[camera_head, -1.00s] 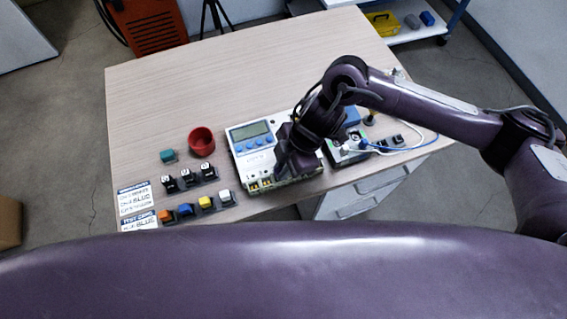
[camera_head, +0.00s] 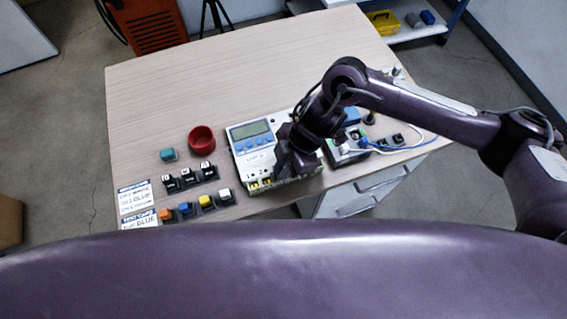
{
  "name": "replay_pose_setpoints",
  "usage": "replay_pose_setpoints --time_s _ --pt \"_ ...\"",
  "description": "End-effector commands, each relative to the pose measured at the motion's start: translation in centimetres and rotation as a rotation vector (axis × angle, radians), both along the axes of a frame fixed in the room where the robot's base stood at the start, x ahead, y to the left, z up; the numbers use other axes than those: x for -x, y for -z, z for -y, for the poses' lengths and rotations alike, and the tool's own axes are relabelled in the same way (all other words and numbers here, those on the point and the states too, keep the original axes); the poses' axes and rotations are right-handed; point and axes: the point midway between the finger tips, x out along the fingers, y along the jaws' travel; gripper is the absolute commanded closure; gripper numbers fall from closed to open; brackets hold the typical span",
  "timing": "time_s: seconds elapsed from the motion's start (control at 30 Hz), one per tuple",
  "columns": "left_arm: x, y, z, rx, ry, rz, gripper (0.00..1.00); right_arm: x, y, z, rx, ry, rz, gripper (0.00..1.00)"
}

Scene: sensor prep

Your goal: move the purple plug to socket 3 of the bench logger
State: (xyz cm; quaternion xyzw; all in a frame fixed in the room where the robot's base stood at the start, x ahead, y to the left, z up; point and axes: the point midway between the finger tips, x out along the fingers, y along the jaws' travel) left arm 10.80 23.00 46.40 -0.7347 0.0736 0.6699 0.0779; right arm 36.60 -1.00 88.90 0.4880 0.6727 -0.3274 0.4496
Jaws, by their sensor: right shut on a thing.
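The bench logger (camera_head: 243,146) is a white box with a grey display and blue buttons, near the front middle of the table. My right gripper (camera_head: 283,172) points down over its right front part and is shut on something. The held thing is hidden behind the fingers, so I cannot see its colour or whether it touches a socket. Yellowish sockets show at the logger's front left edge. No purple plug is visible apart from whatever my gripper hides. My left gripper is not in view.
Left of the logger stand a red cup (camera_head: 201,139), a teal block (camera_head: 168,154), several black-and-white plugs and several coloured plugs (camera_head: 206,202). Printed cards (camera_head: 136,198) lie at the left edge. A second device with blue and white cables (camera_head: 346,152) is to the right. The back table (camera_head: 215,80) is clear.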

Motion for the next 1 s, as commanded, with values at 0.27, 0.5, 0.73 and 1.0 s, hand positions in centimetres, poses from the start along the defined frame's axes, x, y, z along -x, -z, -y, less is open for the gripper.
replay_pose_setpoints --time_s 0.27,0.5,0.73,1.0 --pt "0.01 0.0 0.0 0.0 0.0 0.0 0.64 0.02 0.09 0.02 0.001 0.001 -0.001 1.0" --pt "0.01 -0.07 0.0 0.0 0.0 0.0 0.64 0.03 0.34 0.03 0.001 0.001 -0.001 1.0" --pt "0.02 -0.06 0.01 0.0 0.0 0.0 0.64 0.01 0.36 0.04 0.001 0.001 -0.001 0.79" --pt "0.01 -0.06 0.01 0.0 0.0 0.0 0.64 0.0 0.33 0.04 0.001 0.001 0.0 0.59"
